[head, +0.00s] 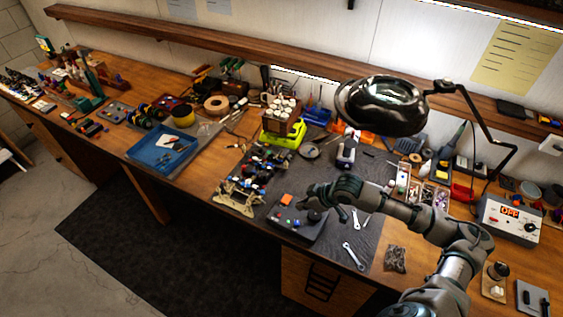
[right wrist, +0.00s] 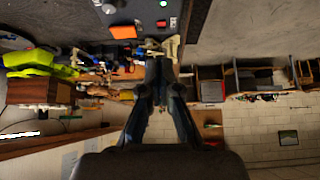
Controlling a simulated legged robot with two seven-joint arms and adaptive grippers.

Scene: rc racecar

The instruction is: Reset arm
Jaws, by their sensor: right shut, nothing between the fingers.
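My right arm comes in from the lower right of the head view. Its gripper (head: 314,193) is over the grey work mat (head: 345,235), beside a dark control box (head: 293,224). In the right wrist view the fingers (right wrist: 158,62) are together with nothing between them. The RC racecar (head: 246,183) stands on a light frame at the mat's left edge, left of the gripper and apart from it in the head view. My left gripper is not in view.
An orange block (head: 286,199) lies on the control box. Wrenches (head: 354,255) lie at the mat's front. A lamp (head: 382,105) overhangs the bench. A blue tray (head: 162,152) is at left, a power supply (head: 510,219) at right. Clutter lines the back.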

